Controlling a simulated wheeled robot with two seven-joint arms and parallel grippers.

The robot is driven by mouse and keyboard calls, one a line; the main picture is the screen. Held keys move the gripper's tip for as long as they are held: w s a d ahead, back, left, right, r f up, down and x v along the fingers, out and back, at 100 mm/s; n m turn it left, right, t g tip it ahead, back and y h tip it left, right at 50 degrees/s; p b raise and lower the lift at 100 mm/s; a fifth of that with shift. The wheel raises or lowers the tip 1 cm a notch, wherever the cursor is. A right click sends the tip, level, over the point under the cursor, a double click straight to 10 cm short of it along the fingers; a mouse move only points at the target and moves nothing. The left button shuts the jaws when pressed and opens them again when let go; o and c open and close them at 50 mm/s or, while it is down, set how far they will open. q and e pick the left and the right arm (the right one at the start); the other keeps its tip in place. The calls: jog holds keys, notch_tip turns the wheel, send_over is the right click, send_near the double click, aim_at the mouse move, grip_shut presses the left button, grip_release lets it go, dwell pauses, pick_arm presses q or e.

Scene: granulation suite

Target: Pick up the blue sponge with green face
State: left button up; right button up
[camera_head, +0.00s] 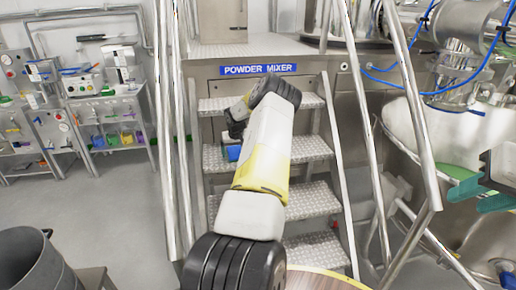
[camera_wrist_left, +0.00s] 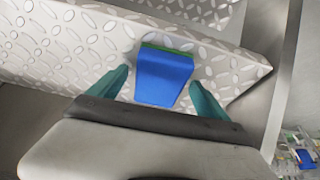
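The blue sponge with the green face (camera_wrist_left: 164,78) lies on a metal tread-plate step (camera_wrist_left: 60,45). Its green layer shows as a thin strip along its far edge. In the head view a bit of the sponge (camera_head: 232,152) shows left of my left arm, on the stairs. My left gripper (camera_wrist_left: 160,80) is open, with one teal finger on each side of the sponge and visible gaps between. In the head view my arm hides its fingers. My right gripper (camera_head: 480,196) is at the right edge, its teal fingers apart and nothing seen between them.
The metal stairs (camera_head: 308,148) lead to the powder mixer sign (camera_head: 258,69), with handrails (camera_head: 165,130) on both sides. A dark bin (camera_head: 35,265) stands at the lower left. Shelves with equipment (camera_head: 110,105) stand further back.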

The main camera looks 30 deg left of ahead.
aim_at(235, 150)
pick_arm(q)
jog(key=c, duration=1.3)
jog(key=shift+o, duration=0.2)
jog(key=shift+r, duration=0.1)
jog(key=shift+r, duration=0.55)
notch_tip(235, 150, up, 3)
jog(key=shift+f, duration=0.2)
jog(key=s+d+r, duration=0.1)
jog(key=s+d, duration=1)
jog(key=s, duration=0.1)
jog(key=shift+a, duration=0.1)
